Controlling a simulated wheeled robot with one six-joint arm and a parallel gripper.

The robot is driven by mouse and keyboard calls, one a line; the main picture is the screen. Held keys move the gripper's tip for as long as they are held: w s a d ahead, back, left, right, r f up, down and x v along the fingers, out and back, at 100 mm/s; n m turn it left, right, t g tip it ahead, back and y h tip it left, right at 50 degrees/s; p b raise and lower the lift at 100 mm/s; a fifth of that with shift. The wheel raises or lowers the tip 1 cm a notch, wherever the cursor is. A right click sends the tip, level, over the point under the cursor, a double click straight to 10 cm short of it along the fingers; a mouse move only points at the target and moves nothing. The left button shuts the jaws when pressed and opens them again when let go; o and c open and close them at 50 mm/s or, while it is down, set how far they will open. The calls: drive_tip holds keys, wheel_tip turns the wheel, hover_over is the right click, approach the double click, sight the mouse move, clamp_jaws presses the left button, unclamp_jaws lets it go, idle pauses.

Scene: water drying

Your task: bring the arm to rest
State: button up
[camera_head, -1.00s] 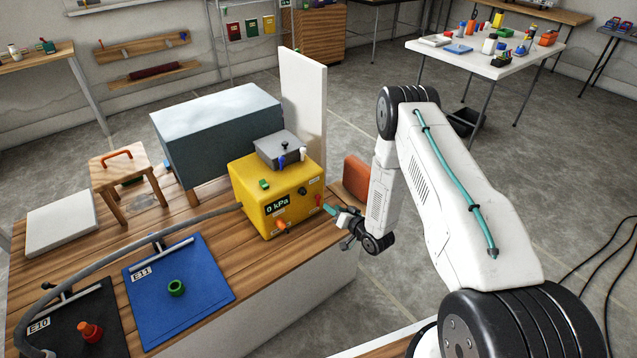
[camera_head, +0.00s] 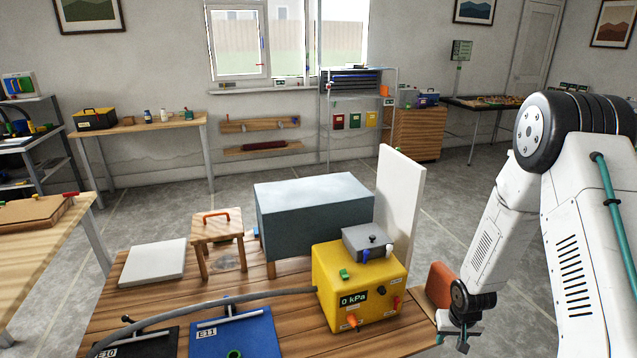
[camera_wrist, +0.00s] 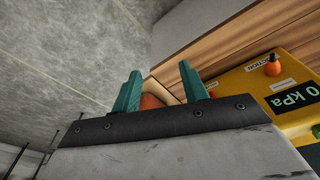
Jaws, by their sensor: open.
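My gripper (camera_head: 455,335) is low at the right of the head view, at the table's right end, to the right of and below the yellow box (camera_head: 335,310). In the wrist view my gripper (camera_wrist: 160,78) shows two green fingers standing apart, with no held thing visible. An orange-brown object (camera_wrist: 150,102) shows partly behind the fingers. My white arm comes down from the right of the head view. The yellow box has a "0 kPa" display and also shows in the wrist view (camera_wrist: 248,88).
The wooden table (camera_head: 285,335) bears a blue-grey block (camera_head: 315,215), a small stool (camera_head: 217,228), a white slab (camera_head: 152,262) and a blue board (camera_head: 255,335). A tall white panel (camera_head: 400,200) and an orange-brown panel (camera_head: 439,284) stand near my arm. Floor behind the table is clear.

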drive_tip(key=s+a+r, duration=0.3)
drive_tip(key=s+r, duration=0.7)
drive_tip(key=r, duration=0.4)
drive_tip(key=s+a+r+n, duration=0.1)
drive_tip(key=s+a+r, duration=0.2)
drive_tip(key=s+r, duration=0.7)
drive_tip(key=s+a+r, duration=0.3)
drive_tip(key=s+r, duration=0.7)
drive_tip(key=r, duration=0.9)
drive_tip(key=shift+a, duration=0.4)
